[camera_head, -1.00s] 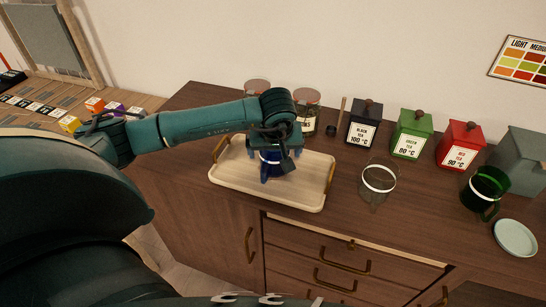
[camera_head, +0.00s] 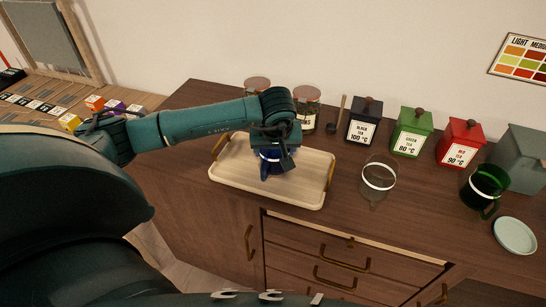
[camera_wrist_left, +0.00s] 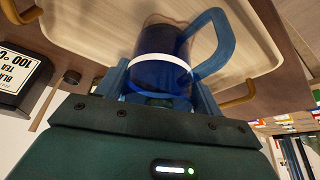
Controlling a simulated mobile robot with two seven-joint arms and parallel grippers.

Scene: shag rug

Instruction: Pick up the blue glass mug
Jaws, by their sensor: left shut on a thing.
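The blue glass mug (camera_wrist_left: 160,60) has a white band and a blue handle, and it shows between the fingers in the left wrist view. In the head view the mug (camera_head: 268,160) is mostly hidden under my left gripper (camera_head: 275,168). My left gripper is shut on the mug, over the wooden tray (camera_head: 300,196). I cannot tell whether the mug still touches the tray. My right gripper is not in view.
A clear glass mug (camera_head: 378,178) and a green glass mug (camera_head: 484,190) stand right of the tray. Black (camera_head: 363,125), green (camera_head: 411,130) and red (camera_head: 459,142) tea tins and glass jars (camera_head: 306,108) line the back. A pale saucer (camera_head: 515,237) lies at the right.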

